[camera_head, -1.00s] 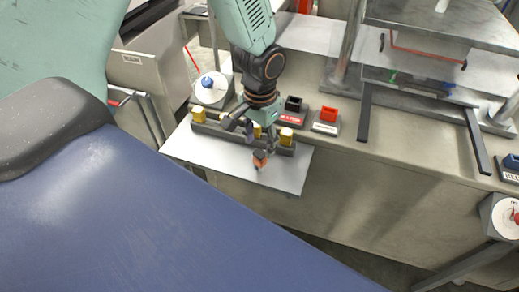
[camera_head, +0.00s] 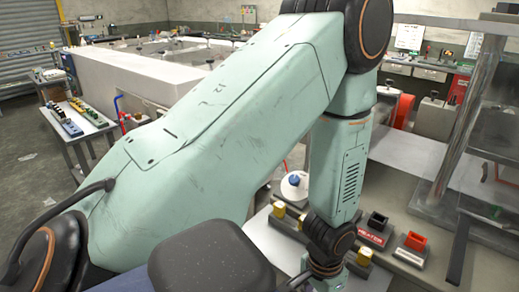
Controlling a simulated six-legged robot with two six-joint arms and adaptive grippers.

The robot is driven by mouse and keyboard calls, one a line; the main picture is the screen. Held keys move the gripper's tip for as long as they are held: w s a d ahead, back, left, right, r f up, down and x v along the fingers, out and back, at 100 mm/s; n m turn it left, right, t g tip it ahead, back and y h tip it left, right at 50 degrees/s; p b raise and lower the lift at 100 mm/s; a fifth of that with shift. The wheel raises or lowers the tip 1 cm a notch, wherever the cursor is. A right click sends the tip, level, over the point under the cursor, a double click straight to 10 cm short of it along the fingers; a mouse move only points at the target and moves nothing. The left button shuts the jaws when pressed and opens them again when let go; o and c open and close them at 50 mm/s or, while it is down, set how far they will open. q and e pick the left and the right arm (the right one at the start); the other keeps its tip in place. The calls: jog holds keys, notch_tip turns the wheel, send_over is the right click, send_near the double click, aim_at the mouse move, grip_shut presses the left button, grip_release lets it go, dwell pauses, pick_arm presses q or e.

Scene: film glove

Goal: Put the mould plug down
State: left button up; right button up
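My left arm reaches across the head view from the lower left and bends down to the right. My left gripper (camera_head: 326,278) is at the bottom edge, over a pale tray (camera_head: 272,238); its fingertips are cut off, so its opening cannot be seen. Yellow blocks (camera_head: 279,209) stand in a dark rack on the tray, beside and partly behind my wrist. I cannot make out a mould plug in or under the gripper. My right gripper is not in view.
A white disc with a blue knob (camera_head: 294,185) stands behind the rack. A metal post (camera_head: 462,125) rises further right. A side table (camera_head: 70,134) with coloured items stands far left.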

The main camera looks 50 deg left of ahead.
pick_arm(q)
jog(key=s+f, duration=0.4)
jog(key=s, duration=0.4)
jog(key=s+f+n, duration=0.1)
jog(key=s+f, duration=0.3)
jog(key=s, duration=0.4)
jog(key=shift+s+y, duration=0.25)
jog(key=shift+y, duration=0.15)
jog(key=shift+d, duration=0.1)
